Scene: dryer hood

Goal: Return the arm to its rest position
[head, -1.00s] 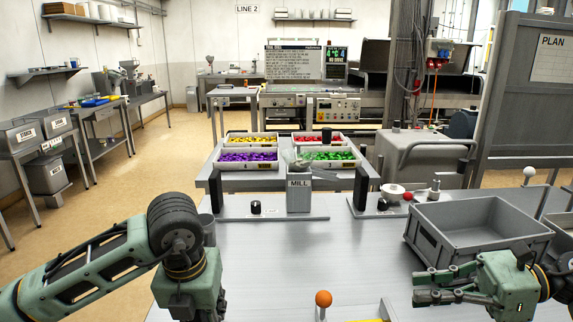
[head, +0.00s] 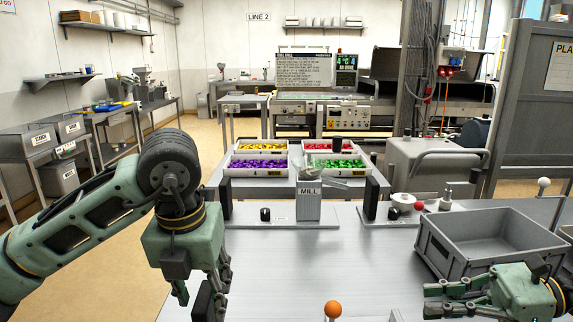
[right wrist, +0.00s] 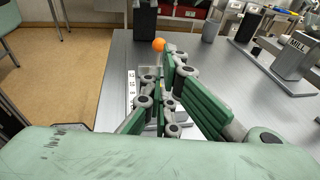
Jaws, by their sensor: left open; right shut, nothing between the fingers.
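My left arm comes in from the left in the head view, bent at the elbow. Its gripper (head: 207,291) points down over the left front of the grey table, with its fingers apart and partly cut off by the lower edge. A dark block shows beside its fingers; I cannot tell whether they touch. My right gripper (head: 432,298) points left at the lower right, in front of the grey bin. In the right wrist view its fingers (right wrist: 166,75) are closed with nothing held, over the table.
The grey bin (head: 427,247) stands at right. The mill (head: 309,205) stands at the table's far edge between dark posts. An orange ball knob (head: 333,309) rises at the front; it also shows in the right wrist view (right wrist: 158,45). The table's middle is clear.

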